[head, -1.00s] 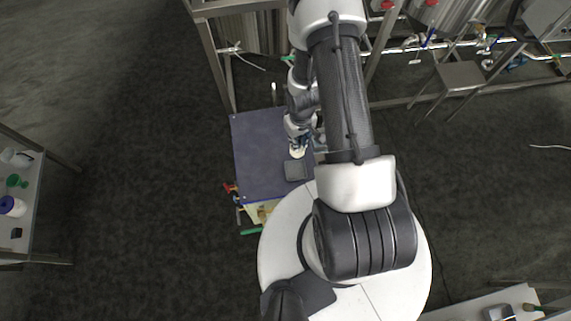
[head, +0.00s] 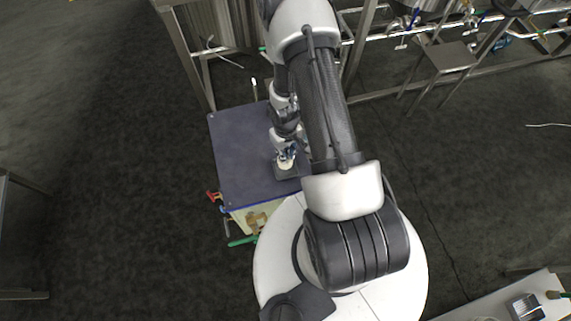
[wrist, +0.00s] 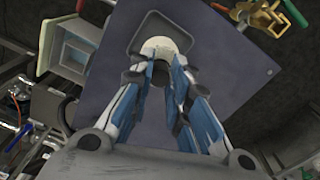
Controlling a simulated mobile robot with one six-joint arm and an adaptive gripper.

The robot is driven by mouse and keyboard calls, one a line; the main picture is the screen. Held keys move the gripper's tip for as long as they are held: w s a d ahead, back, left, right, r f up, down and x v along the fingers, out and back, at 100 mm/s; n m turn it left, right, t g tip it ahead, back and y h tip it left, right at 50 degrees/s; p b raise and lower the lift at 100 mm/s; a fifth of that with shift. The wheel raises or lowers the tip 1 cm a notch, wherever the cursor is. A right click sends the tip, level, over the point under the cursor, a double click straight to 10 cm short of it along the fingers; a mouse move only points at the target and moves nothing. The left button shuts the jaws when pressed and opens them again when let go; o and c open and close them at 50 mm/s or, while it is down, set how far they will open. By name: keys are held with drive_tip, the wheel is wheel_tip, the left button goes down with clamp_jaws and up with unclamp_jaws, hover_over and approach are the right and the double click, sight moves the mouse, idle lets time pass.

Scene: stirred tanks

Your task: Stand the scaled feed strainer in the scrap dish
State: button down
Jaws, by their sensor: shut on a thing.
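The feed strainer shows as a cream, rounded piece (head: 286,164) under my gripper (head: 286,154) in the head view. In the wrist view my gripper (wrist: 163,70) has its blue-lined fingers closed around the strainer (wrist: 160,46), whose pale round end shows beyond the fingertips. The scrap dish is a dark grey, square, shallow tray (head: 282,175) on the blue table top. In the wrist view the strainer overlaps the near part of the dish (wrist: 140,28). I cannot tell whether it touches the dish floor.
The blue table top (head: 235,150) is clear left of the dish. Red and green handles and a brass-coloured fitting (head: 256,222) are at the table's front edge. A pale box (wrist: 72,45) stands left in the wrist view. A metal frame (head: 187,60) rises behind the table.

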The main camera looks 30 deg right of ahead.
sight(289, 164)
drive_tip(key=shift+f+b, duration=2.2)
drive_tip(key=shift+f, duration=0.45)
drive_tip(key=shift+f, duration=0.1)
drive_tip(key=c, duration=1.5)
unclamp_jaws()
